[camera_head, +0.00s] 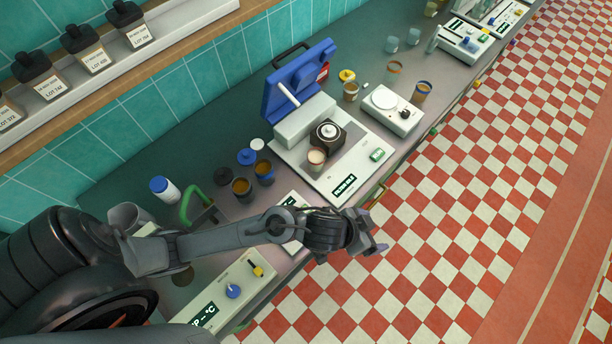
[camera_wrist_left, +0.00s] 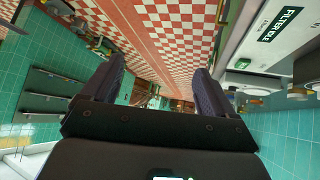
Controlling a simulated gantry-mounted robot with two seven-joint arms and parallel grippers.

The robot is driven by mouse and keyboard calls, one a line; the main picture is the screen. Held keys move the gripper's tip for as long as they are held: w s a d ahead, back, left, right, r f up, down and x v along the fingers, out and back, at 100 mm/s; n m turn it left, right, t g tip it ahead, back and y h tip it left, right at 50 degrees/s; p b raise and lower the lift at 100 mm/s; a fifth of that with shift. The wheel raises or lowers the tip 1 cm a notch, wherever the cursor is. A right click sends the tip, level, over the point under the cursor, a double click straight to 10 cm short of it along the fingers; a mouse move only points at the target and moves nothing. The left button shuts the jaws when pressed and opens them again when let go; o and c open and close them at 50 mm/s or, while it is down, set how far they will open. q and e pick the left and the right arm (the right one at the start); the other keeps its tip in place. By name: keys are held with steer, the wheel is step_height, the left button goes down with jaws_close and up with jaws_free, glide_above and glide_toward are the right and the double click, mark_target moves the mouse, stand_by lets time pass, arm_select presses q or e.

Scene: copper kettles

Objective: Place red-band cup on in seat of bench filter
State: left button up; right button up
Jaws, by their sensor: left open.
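The bench filter (camera_head: 345,165) is a white unit with a raised blue lid (camera_head: 300,80), a dark round housing and a "FILTER IDLE" label. Its labelled side shows at the upper right in the left wrist view (camera_wrist_left: 245,45). A small cup with a pinkish-red rim (camera_head: 316,163) stands on the filter in front of the housing. It looks like the red-band cup, but I cannot tell whether it sits in the seat. My left gripper (camera_head: 373,238) is open over the counter's front edge, apart from the filter and cup. The left wrist view shows nothing between its fingers (camera_wrist_left: 157,85).
Two amber-filled cups (camera_head: 241,188) stand left of the filter, near a white bottle (camera_head: 163,189). A white balance-like device (camera_head: 393,108) and more cups (camera_head: 421,91) stand to its right. A control box (camera_head: 222,299) lies below my left arm. The checkered floor is open.

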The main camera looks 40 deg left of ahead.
arm_select(q)
steer(key=s+a+f+n+g+y, duration=0.1)
steer(key=s+a+g+y, duration=0.1)
steer(key=s+a, duration=0.5)
steer(key=s+a+f+n+g+y, duration=0.1)
steer(key=s+a+g, duration=0.1)
steer(key=s+a, duration=0.5)
steer(key=a, duration=0.2)
steer(key=shift+s+a+f+y, duration=0.25)
steer(key=shift+s+a+y, duration=0.05)
steer(key=shift+a+y, duration=0.1)
